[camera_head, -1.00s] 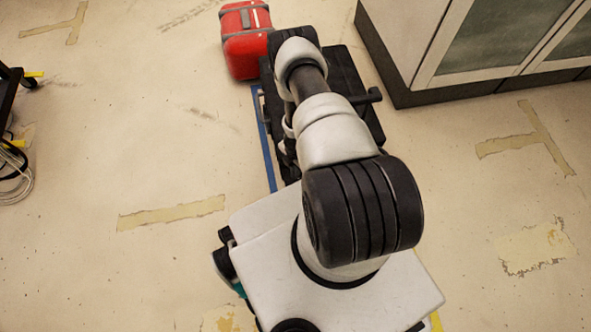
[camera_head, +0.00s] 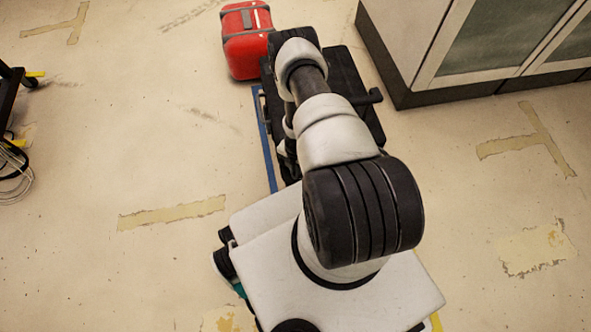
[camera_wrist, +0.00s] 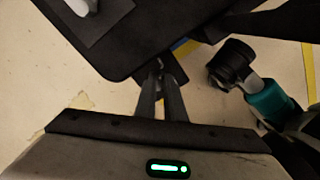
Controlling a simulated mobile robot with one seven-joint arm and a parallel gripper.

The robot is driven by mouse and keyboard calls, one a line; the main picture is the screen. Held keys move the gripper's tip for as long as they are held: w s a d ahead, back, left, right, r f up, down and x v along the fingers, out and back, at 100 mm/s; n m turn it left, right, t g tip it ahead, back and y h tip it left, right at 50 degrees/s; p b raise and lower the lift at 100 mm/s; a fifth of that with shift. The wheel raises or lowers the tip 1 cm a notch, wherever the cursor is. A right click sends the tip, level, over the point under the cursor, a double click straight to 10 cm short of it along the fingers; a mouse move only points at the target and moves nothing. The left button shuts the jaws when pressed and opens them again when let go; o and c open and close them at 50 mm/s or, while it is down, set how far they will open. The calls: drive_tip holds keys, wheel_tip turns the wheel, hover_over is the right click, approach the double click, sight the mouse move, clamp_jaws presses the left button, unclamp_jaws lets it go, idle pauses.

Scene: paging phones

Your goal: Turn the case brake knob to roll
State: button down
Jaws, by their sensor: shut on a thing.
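The black case (camera_head: 348,68) stands on the floor beyond my arm, which covers much of it in the head view. In the wrist view its dark body (camera_wrist: 130,62) fills the upper left, with a pale metal part on a flat dark plate at the top edge. My gripper (camera_wrist: 160,76) is at the case's lower edge, with its two fingers close together. It is shut on a small dark part there, which appears to be the brake knob (camera_wrist: 158,64). The fingers hide most of this part, and its setting cannot be read. The head view does not show the gripper.
A red case (camera_head: 246,45) stands just beyond the black case, to its left. A cabinet with glass doors (camera_head: 450,45) stands at the upper right. A dark cart (camera_head: 8,95) with cables is at the left edge. The floor between is clear, with worn tape marks.

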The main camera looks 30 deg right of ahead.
drive_tip(key=c, duration=1.8)
unclamp_jaws()
drive_tip(key=shift+c, duration=0.2)
wheel_tip(320, 180, up, 18)
drive_tip(key=p, duration=0.6)
drive_tip(key=shift+f, duration=0.25)
